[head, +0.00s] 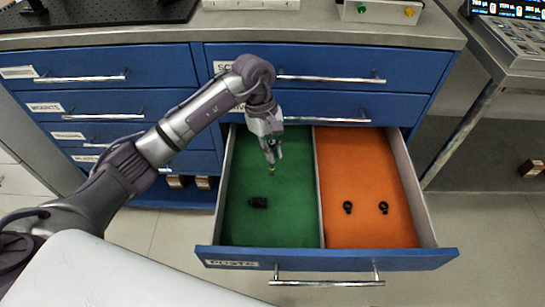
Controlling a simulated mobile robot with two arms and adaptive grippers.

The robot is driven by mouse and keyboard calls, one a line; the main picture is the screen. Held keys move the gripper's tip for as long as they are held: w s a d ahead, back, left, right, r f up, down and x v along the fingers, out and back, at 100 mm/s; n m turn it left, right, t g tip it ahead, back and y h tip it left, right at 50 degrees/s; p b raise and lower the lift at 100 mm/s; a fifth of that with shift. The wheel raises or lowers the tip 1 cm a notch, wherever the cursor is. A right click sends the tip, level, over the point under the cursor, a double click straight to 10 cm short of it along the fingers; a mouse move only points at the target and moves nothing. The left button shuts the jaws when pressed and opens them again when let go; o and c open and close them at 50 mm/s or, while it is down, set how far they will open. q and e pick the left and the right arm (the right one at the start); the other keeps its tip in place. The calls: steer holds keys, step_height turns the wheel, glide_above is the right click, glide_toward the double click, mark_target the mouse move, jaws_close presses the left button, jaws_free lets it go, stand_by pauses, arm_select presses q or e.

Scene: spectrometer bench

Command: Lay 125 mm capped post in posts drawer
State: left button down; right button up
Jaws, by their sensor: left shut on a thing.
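The posts drawer (330,259), labelled "POSTS" on its blue front, is pulled open. A thin divider splits it into a green-lined left compartment (290,215) and an orange-lined right compartment (365,170). My left gripper (271,162) points down over the rear middle of the green compartment. My right gripper is not in view.
A short black piece (258,202) lies on the green lining, in front of and left of my gripper. Two black ring-like parts (348,207) (383,207) lie on the orange lining. Shut blue drawers and the bench top (330,30) are behind; the front green area is clear.

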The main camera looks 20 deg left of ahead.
arm_select(q)
step_height(320, 180, down, 3)
steer(key=shift+r, duration=0.2)
steer(key=shift+f, duration=0.15)
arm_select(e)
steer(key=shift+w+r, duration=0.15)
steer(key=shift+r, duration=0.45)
arm_select(q)
steer(key=c, duration=1.2)
jaws_free()
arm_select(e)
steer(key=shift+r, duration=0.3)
